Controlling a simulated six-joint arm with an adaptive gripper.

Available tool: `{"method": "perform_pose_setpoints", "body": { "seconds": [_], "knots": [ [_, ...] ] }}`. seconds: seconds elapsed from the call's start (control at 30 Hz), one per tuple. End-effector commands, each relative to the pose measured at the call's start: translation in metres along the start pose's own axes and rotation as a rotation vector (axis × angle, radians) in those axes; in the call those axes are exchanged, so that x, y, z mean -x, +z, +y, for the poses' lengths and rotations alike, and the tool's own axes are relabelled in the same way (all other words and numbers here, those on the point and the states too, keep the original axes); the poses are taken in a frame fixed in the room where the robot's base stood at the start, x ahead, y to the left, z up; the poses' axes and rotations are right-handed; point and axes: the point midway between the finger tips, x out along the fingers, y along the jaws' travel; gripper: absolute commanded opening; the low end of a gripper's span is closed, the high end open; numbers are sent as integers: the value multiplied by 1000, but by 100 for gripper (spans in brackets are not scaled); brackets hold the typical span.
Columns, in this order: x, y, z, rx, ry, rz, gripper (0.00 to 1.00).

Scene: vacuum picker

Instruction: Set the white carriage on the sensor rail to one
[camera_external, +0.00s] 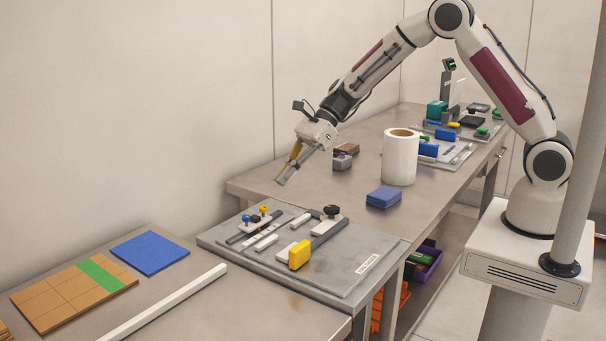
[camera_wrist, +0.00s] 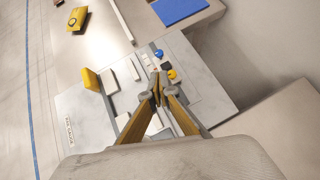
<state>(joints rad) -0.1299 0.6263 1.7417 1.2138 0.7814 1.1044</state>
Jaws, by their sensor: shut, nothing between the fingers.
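A grey panel (camera_external: 345,277) lies on the bench and carries dark rails, white blocks and coloured knobs. One white block (camera_external: 266,243) sits near the panel's middle, and another white block (camera_external: 301,220) sits farther back. I cannot tell which white piece is the sensor rail's carriage, and no scale marks are readable. My gripper (camera_external: 285,179) is in the air above the back of the panel, apart from it. In the wrist view my gripper (camera_wrist: 158,88) has its fingertips together, empty, and its fingers hide part of the panel.
A yellow block (camera_external: 299,255) stands up from the panel, with a black knob (camera_external: 332,211) behind. Small blue (camera_external: 255,218) and yellow (camera_external: 264,209) knobs stand at its left. A blue box (camera_external: 383,197) and white roll (camera_external: 400,158) stand behind. A white bar (camera_external: 165,302) lies in front.

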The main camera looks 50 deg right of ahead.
Motion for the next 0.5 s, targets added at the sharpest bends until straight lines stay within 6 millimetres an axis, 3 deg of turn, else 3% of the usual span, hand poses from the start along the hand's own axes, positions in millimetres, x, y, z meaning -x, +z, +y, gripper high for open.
{"method": "perform_pose_setpoints", "body": {
  "seconds": [0.27,0.5],
  "knots": [
    [-12,0,0,2,2,0,0],
    [-38,0,1,2,3,1,0]
  ]
}}
